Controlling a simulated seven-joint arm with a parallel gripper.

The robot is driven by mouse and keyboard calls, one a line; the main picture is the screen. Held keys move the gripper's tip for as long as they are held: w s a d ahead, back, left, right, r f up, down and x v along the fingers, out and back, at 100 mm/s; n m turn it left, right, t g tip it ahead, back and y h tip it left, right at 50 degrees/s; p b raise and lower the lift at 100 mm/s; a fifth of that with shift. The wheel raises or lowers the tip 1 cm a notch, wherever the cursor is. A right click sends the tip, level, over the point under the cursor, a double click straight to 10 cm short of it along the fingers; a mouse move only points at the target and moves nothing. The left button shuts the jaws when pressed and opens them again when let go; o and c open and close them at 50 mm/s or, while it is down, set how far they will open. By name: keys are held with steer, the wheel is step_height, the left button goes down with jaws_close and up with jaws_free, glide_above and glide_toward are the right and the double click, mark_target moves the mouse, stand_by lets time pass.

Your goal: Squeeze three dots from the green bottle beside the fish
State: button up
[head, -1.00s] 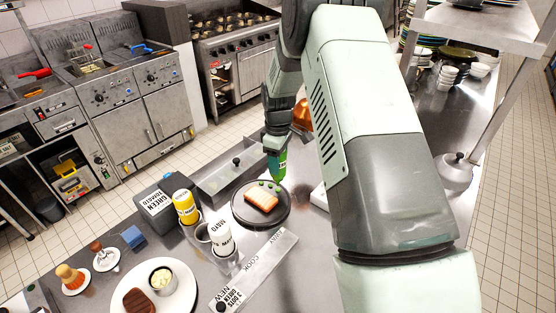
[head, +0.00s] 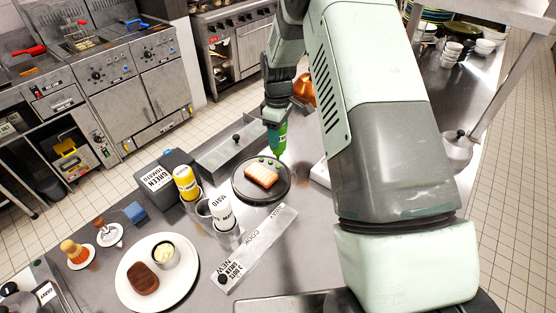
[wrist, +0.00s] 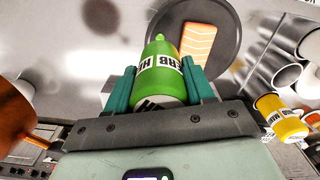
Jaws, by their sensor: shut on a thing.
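The green bottle (head: 282,137), labelled HERB, is in my gripper (head: 276,119), tilted nozzle-down over the far edge of the dark round plate (head: 248,192). In the wrist view, the jaws (wrist: 161,88) are shut on the bottle (wrist: 150,76) from both sides, its nozzle pointing to the plate (wrist: 226,45). The fish (head: 262,177), a pale orange striped fillet, lies on the plate; it also shows in the wrist view (wrist: 198,42). I cannot tell if the nozzle touches the plate.
A yellow bottle (head: 185,181) and a white MAYO bottle (head: 222,212) stand in metal holders left of the plate. A white plate (head: 128,290) with meat and a cup is at front left. A lidded metal tray (head: 222,155) lies behind.

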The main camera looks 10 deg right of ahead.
steer(key=shift+r, duration=2.6)
steer(key=shift+a, duration=0.1)
